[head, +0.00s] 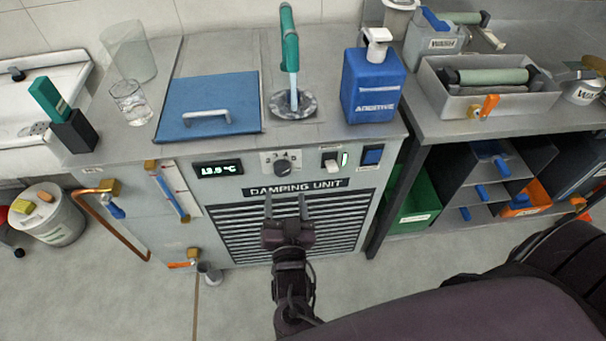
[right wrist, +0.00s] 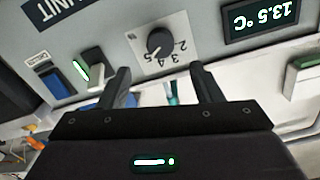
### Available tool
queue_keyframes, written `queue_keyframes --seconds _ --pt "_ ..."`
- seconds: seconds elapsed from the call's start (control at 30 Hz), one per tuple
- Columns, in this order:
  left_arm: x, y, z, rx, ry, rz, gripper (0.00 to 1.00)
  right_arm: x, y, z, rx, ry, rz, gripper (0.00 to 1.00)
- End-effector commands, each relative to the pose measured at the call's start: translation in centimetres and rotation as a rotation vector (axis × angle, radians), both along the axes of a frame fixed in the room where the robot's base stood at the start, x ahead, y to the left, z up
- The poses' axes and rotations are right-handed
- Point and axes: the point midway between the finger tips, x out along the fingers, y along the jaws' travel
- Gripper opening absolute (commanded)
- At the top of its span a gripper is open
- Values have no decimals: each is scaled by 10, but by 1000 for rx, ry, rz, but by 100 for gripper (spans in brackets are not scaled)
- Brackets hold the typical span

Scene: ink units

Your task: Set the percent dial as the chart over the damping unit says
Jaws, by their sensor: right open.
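The damping unit (head: 297,188) is a grey cabinet with a louvred front. Its black round dial (head: 283,167) sits on a small white numbered plate on the upper front panel. In the right wrist view the dial (right wrist: 161,42) appears upside down, with numbers 2 to 5 readable around it; I cannot tell its pointer setting surely. My right gripper (head: 286,198) is open and empty, below the dial in front of the louvres. In the right wrist view its fingers (right wrist: 161,75) are apart, clear of the dial. No chart shows. My left gripper is out of view.
Left of the dial is a lit display (head: 219,169), reading 13.5 °C in the wrist view. Right of it are a white switch (head: 330,160) and a blue switch (head: 372,155). A blue lid (head: 210,100), green tap (head: 290,45) and blue additive bottle (head: 372,88) are on top.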

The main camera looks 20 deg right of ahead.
Motion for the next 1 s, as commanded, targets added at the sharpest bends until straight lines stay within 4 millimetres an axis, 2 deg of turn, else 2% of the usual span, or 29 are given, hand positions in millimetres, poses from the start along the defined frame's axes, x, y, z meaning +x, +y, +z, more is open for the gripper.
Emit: queue_keyframes --seconds 0.4,0.57,0.8,1.0 --pt "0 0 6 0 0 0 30 59 -18 0 -2 1 2 59" --pt "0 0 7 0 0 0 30 68 -21 -1 -1 4 3 59" --pt "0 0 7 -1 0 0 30 69 -22 -2 -2 5 3 59" --pt "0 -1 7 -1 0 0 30 68 -21 -2 -2 5 3 34"
